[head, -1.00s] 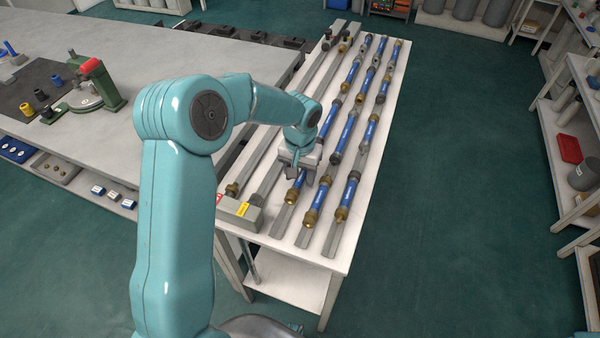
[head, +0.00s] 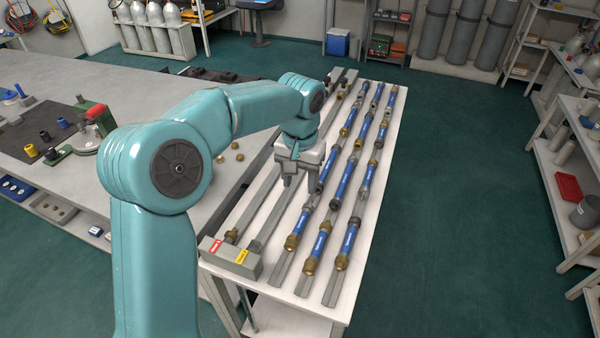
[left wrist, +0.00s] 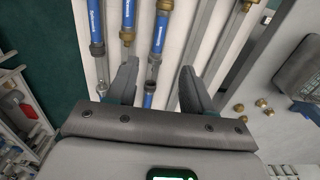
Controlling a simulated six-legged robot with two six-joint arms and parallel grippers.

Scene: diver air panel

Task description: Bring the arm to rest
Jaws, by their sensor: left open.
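My left arm comes in from the left in the head view. Its gripper (head: 299,178) points down above the white table (head: 312,309) that bears the rails. The jaws are apart with nothing between them. In the left wrist view the two fingers (left wrist: 157,88) show spread over the table, with a rail and a blue hose piece near them. Blue pieces with brass and grey ends (head: 348,235) lie in rows along the grey rails on the right of the gripper. My right gripper does not show.
A large grey workbench (head: 150,92) with a green vise-like tool (head: 92,130) stands at left. Shelves (head: 560,150) stand at right. Green floor between is free.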

